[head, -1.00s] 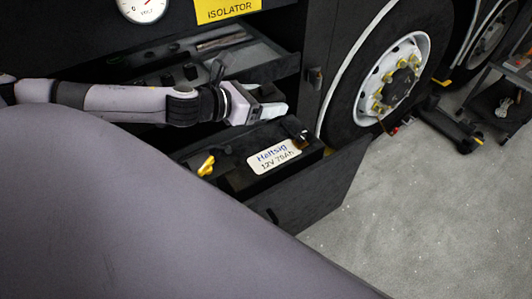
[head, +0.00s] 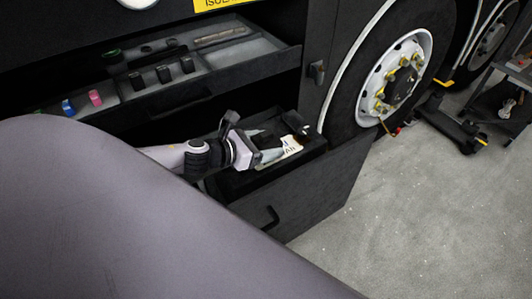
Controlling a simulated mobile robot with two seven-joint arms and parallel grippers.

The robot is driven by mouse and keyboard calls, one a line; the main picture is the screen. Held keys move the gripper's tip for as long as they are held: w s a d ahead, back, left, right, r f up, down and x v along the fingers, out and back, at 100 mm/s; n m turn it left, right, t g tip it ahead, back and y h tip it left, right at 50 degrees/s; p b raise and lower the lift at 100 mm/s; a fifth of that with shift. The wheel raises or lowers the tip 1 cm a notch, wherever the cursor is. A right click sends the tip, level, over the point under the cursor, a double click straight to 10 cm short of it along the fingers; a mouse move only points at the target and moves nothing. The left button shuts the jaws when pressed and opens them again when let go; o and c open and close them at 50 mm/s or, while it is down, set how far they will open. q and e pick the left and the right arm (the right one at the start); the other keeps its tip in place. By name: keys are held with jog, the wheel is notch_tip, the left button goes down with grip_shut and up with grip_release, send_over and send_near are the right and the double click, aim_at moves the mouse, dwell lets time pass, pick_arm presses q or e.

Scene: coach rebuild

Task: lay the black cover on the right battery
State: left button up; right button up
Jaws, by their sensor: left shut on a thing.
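A dark battery (head: 235,187) with a white label (head: 291,147) sits in the open lower tray of the coach. My left gripper (head: 268,149) is over the battery and hides much of its top and part of the label. It is shut on a small dark thing, seemingly the black cover (head: 262,137), mostly hidden by the fingers. I cannot tell whether it touches the battery. A terminal (head: 303,131) shows at the battery's right back corner. My right gripper is out of view.
An open upper drawer (head: 240,66) holds several small black, blue and pink pieces in compartments. The lower tray's front panel (head: 310,190) has a handle. A coach wheel (head: 393,75) stands to the right. Grey floor (head: 430,220) is free at lower right.

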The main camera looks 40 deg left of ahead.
pick_arm(q)
jog(key=shift+f, duration=1.35)
jog(key=shift+f+b, duration=0.2)
jog(key=shift+b, duration=0.2)
jog(key=o, duration=1)
jog(key=shift+s+r, duration=0.1)
jog(key=shift+r, duration=0.1)
jog(key=v, duration=0.7)
jog(key=shift+a+f, duration=0.1)
jog(key=shift+v, duration=2.4)
